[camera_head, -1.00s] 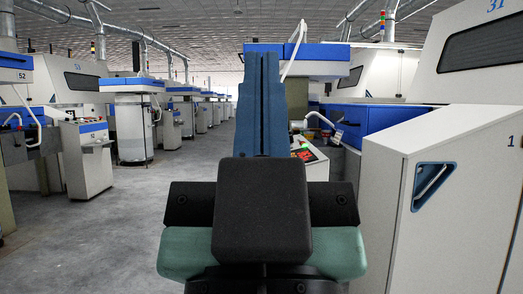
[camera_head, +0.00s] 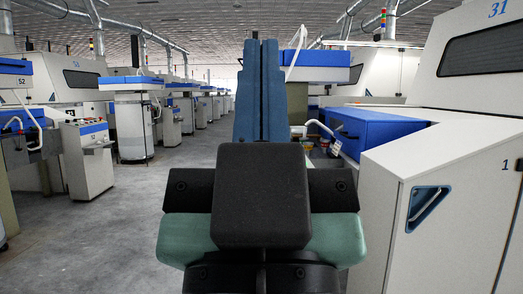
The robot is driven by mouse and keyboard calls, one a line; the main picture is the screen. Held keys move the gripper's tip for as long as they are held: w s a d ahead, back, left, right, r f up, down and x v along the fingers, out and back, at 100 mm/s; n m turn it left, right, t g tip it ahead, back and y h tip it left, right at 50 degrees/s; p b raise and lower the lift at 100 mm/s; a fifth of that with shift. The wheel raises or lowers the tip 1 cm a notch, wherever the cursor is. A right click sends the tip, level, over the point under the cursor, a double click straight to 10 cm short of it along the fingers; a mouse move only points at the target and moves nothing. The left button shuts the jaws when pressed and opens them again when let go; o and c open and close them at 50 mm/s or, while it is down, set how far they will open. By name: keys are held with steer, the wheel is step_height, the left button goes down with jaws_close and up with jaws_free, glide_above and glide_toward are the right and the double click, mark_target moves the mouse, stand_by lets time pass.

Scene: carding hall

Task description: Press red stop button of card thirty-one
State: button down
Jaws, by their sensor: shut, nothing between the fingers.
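Card thirty-one (camera_head: 480,45) is the large pale machine at the right, with a blue "31" at its upper edge and a dark window. My gripper (camera_head: 261,45) is in the middle, seen from behind. Its two long blue fingers point away from me and lie together, with nothing visible between them. Its black and green body fills the lower middle. The red stop button cannot be made out now. The control panel beside the card is mostly hidden behind my gripper; only small, unclear bits show just right of it.
A white cabinet (camera_head: 385,225) with a blue recessed handle stands close at right, beside a blue cover (camera_head: 370,130). Across the aisle at left stands a white console (camera_head: 87,165), with more machines behind. The grey floor (camera_head: 150,230) between is clear.

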step_height(320, 180, up, 33)
steer(key=p, duration=3)
steer(key=shift+r+p, duration=0.15)
steer(key=shift+p, duration=0.15)
